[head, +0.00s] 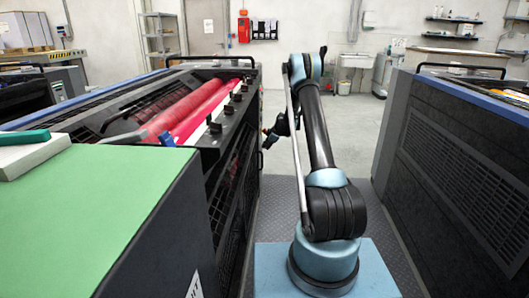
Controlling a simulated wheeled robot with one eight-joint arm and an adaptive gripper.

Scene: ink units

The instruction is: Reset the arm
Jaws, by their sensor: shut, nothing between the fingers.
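My arm rises from its blue base in the lower middle of the head view, bends at the top and comes down on its far left side. My gripper (268,141) hangs at the end, small and dark, close to the side of the left ink unit. It looks shut and empty, pointing down and to the left. The left ink unit (225,165) is a dark machine with red rollers (190,112) on top. A gap to its side cannot be judged exactly.
A green-topped surface (85,205) with a white and teal block (30,152) is at the near left. Another dark machine (455,165) stands at right. The aisle floor (345,130) beyond my arm is clear. A sink (355,62) and shelving (160,35) are at the back.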

